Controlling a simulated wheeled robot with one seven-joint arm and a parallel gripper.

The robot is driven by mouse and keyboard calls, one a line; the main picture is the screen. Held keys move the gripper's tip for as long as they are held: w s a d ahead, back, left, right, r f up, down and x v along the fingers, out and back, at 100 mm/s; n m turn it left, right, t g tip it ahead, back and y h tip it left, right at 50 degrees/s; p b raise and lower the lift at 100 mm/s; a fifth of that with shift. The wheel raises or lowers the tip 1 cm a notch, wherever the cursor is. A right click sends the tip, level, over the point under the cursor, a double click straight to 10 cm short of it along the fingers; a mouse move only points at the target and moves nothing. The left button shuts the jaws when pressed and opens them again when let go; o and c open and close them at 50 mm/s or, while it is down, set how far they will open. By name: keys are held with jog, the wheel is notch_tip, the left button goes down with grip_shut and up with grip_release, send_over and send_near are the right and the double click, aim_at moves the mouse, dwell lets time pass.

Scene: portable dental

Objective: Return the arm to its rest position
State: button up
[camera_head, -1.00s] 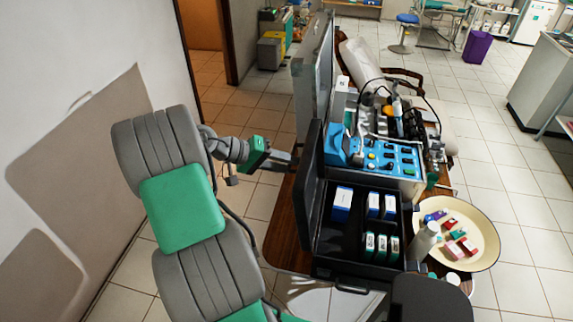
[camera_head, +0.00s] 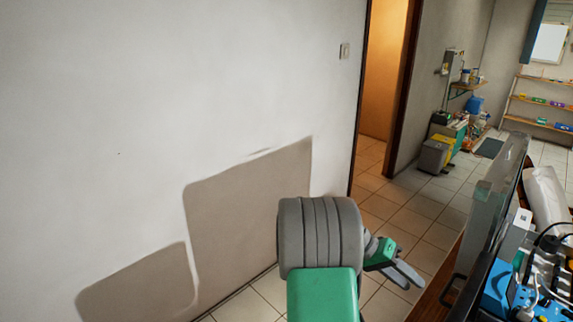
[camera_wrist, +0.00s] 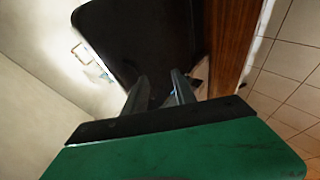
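My gripper (camera_head: 408,278) is at the lower right of the head view, at the end of my grey and green arm. It hangs over the tiled floor, left of the wooden table (camera_head: 437,290). In the wrist view its two grey fingers (camera_wrist: 158,84) stand apart with a gap between them. I see nothing held in the gap. A large black panel (camera_wrist: 150,40) fills the view beyond the fingers, with a brown wooden edge (camera_wrist: 230,45) to its right.
A blue device (camera_head: 500,290) and an upright open lid (camera_head: 490,215) stand on the table at the right. A white wall (camera_head: 180,90) is on the left. An open doorway (camera_head: 383,80) and tiled floor lie behind.

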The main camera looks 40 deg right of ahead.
jog(key=w+a+f+n+t+y, duration=0.1)
jog(key=w+a+f, duration=0.15)
jog(key=f, duration=0.25)
jog(key=w+a+f+n+t+y, duration=0.1)
jog(key=a+f+t, duration=0.15)
jog(key=f, duration=0.25)
jog(key=w+a+f+n+t+y, duration=0.25)
jog(key=w+a, duration=0.35)
jog(key=a, duration=0.5)
jog(key=w+a+r+n+t+b, duration=0.1)
jog(key=w+a+r+n+t, duration=0.1)
jog(key=a, duration=0.6)
jog(key=w+a+r+n+t+b, duration=0.2)
jog(key=w+a+r+n+t, duration=0.1)
jog(key=a, duration=0.6)
jog(key=w+a+r+n+t+b, duration=0.1)
jog(key=w+a+r+n+t, duration=0.2)
jog(key=w+a+r+n, duration=0.2)
jog(key=a+r+n+y, duration=0.1)
jog(key=a+r, duration=0.2)
jog(key=a, duration=0.1)
